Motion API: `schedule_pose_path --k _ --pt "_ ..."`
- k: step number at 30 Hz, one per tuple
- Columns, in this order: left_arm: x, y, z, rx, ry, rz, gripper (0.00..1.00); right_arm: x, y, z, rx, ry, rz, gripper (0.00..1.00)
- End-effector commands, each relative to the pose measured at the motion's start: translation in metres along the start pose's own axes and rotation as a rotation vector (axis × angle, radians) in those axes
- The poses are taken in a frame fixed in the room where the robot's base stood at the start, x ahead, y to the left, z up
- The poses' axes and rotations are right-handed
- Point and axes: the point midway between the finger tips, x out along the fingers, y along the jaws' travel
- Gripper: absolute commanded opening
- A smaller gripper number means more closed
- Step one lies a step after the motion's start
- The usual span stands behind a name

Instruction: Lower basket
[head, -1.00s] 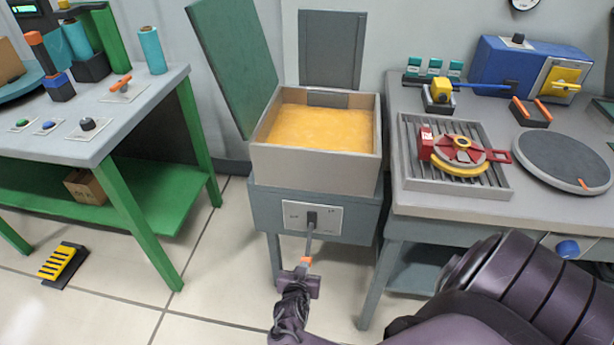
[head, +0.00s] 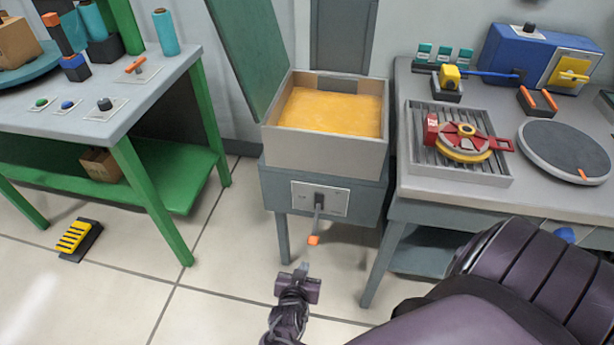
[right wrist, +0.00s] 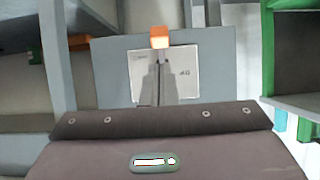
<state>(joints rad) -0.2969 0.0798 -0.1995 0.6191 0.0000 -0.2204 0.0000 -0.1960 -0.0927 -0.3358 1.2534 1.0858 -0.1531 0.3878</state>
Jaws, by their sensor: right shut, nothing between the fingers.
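A box-shaped vat (head: 325,152) with yellow-orange contents (head: 330,112) stands on a grey-blue stand in the middle of the head view. I cannot make out a basket in it. On the stand's front is a white plate (head: 333,199) with a lever (head: 318,222) pointing down and outward, ending in an orange tip (head: 314,240). The orange tip also shows in the right wrist view (right wrist: 160,37), above my fingers. My right gripper (head: 302,267) is shut and empty, just below the tip and apart from it. My left gripper is out of view.
A green-framed table (head: 105,125) stands left, with a yellow pedal (head: 74,236) on the floor nearby. A grey workbench (head: 450,190) with a red-and-yellow wheel device (head: 466,140) stands right. My right arm fills the lower right. Floor before the stand is clear.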

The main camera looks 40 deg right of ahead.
Motion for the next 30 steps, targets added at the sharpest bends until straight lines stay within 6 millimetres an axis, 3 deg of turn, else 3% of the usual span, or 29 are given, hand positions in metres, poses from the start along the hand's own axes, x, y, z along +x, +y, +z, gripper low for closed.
schedule_pose_path --k 6,24,27,29,30 --pt "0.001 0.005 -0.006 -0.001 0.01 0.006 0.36 -0.018 0.0 0.006 0.0 0.0 0.0 0.0" --pt "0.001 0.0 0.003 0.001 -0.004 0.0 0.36 -0.019 0.0 0.007 -0.004 -0.001 -0.002 0.0" --pt "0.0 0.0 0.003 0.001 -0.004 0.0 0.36 -0.015 0.002 0.023 -0.06 -0.029 -0.028 0.0" --pt "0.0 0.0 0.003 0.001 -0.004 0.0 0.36 -0.009 0.005 0.045 -0.138 -0.07 -0.064 0.0" --pt "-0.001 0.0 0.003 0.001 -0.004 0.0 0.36 -0.005 0.009 0.066 -0.206 -0.109 -0.096 0.0"
